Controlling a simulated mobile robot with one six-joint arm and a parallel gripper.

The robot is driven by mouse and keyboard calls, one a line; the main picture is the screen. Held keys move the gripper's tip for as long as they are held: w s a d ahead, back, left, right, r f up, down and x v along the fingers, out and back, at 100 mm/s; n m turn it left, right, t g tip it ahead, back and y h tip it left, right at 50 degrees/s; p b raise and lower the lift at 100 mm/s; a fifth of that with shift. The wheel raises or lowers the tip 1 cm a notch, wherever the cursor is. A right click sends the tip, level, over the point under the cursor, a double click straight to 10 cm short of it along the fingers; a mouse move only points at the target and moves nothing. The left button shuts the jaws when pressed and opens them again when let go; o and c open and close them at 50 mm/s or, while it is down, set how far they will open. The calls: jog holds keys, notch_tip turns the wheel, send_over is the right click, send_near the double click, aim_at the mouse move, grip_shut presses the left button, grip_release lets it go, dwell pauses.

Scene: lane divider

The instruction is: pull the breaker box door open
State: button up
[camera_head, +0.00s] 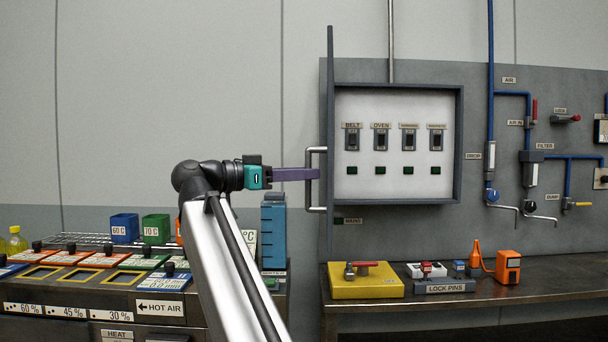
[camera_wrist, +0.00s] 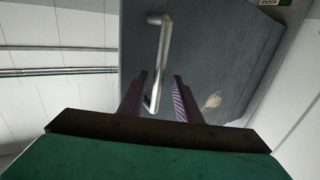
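The breaker box (camera_head: 458,145) is on the grey panel, its inside with switches showing. Its dark grey door (camera_head: 330,70) stands swung out at the left side, seen nearly edge-on. The door's bar handle (camera_head: 309,192) is on the door's left face; it also shows in the wrist view (camera_wrist: 161,55). My gripper (camera_head: 318,174) is at the handle with its purple fingers pointing right. In the wrist view my gripper (camera_wrist: 161,76) has its fingers apart, with the handle's lower part between them, closer to the left finger. Contact with the handle cannot be told.
A workbench (camera_head: 400,297) below the box carries a yellow block (camera_head: 366,288) and lock pins. Blue pipes (camera_head: 490,80) run right of the box.

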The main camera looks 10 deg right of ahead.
jog(key=v, duration=1.2)
jog(key=shift+a, duration=0.15)
